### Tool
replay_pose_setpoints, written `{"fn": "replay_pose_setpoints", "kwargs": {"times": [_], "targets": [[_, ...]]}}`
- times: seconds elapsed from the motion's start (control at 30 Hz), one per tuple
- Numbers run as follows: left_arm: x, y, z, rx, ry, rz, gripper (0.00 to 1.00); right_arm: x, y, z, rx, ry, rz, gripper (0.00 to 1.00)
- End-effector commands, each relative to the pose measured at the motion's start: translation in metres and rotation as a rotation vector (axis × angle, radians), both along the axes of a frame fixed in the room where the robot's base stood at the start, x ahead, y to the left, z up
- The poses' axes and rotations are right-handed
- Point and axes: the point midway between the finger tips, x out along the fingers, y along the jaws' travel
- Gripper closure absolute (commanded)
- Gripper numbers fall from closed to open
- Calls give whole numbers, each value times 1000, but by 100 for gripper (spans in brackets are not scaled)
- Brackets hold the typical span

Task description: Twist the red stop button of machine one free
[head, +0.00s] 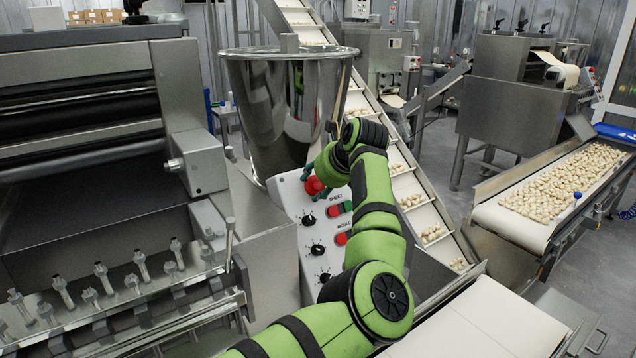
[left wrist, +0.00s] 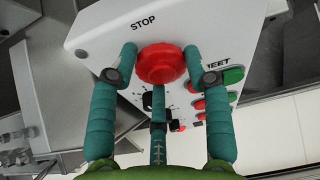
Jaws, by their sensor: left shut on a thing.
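The red stop button (head: 314,186) sits at the upper end of the white control panel (head: 290,190) of the machine with the steel hopper. In the left wrist view the round button (left wrist: 162,63) has a lobed edge, with the word STOP printed beyond it. My left gripper (head: 321,178) is at the button. Its teal fingers (left wrist: 160,66) stand at the button's left and right sides, with a third finger below it, and it is shut on the button. My green wrist hides part of the panel in the head view. My right gripper is not in view.
Below the button, the panel carries black knobs (head: 317,249) and green and red push buttons (head: 333,211). A steel hopper (head: 285,100) stands right behind the panel. An inclined conveyor (head: 398,171) rises behind my arm. A roller machine (head: 85,120) fills the left.

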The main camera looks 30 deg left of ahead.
Motion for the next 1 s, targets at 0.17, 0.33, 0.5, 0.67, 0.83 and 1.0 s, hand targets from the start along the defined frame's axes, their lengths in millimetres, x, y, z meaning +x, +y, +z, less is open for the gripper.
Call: {"fn": "replay_pose_setpoints", "kwargs": {"times": [0.17,0.33,0.5,0.67,0.83,1.0], "targets": [[1,-1,1,36,90,-61,84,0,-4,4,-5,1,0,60],[2,-1,1,82,201,-137,84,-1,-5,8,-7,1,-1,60],[2,-1,1,129,314,-214,84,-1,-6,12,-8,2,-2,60],[3,-1,1,169,409,-277,84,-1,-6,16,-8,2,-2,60],[3,-1,0,201,487,-329,84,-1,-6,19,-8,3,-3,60],[3,-2,-1,220,536,-363,84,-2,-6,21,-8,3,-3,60]]}}
